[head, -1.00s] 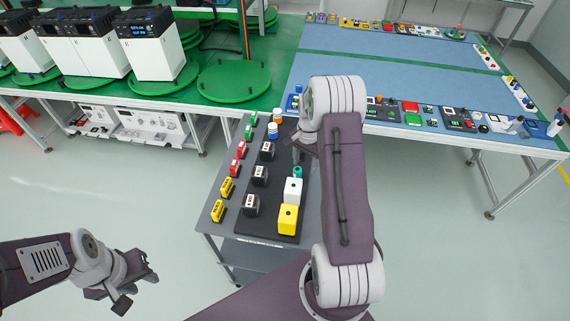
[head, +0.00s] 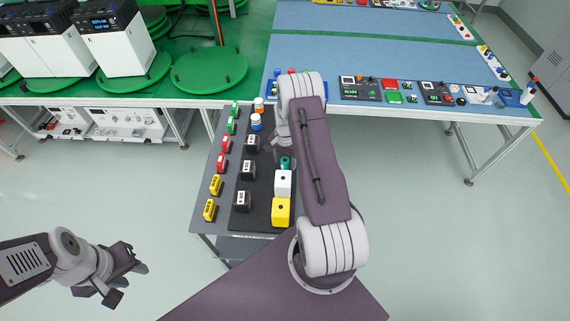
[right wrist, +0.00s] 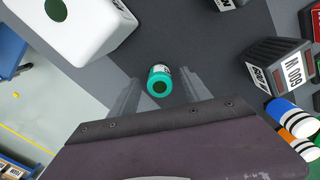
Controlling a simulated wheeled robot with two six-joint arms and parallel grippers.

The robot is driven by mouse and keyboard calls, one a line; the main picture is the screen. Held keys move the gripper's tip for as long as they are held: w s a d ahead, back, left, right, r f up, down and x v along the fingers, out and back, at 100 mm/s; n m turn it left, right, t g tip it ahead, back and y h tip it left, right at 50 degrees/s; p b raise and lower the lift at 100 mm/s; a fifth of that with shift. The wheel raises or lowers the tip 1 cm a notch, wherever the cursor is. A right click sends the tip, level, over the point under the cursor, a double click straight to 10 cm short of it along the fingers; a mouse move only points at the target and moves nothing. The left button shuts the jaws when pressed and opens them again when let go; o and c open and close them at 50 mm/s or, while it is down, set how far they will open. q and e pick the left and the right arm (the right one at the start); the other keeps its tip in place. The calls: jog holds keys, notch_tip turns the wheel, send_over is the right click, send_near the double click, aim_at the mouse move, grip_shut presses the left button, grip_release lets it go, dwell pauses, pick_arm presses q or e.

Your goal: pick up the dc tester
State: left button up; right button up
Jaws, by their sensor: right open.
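I cannot tell for sure which item is the dc tester. A small teal cylinder (head: 285,163) stands on the dark mat of the cart. In the right wrist view the teal cylinder (right wrist: 160,82) lies between the two spread fingers of my right gripper (right wrist: 160,95), with a gap on both sides. In the head view my right gripper (head: 283,142) is just beyond the cylinder and partly hidden by its own arm. My left gripper (head: 130,262) hangs over the floor at lower left, away from the cart, and its finger gap is unclear.
On the cart (head: 205,180) stand a white block (head: 283,183), a yellow block (head: 281,211), several dark labelled blocks (head: 244,201), and orange and blue cylinders (head: 256,122). Red, yellow and green items line the left edge. A green table (head: 210,72) lies behind.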

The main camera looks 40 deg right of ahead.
aim_at(285, 160)
jog(key=shift+s, duration=0.2)
jog(key=shift+w+a+f, duration=0.1)
jog(key=shift+w, duration=0.1)
jog(key=c, duration=0.7)
grip_shut()
jog(key=shift+r+b, duration=0.3)
jog(key=shift+r, duration=0.25)
notch_tip(285, 160, up, 8)
jog(key=shift+r+b, duration=0.15)
jog(key=shift+b, duration=0.8)
jog(key=shift+r, duration=0.35)
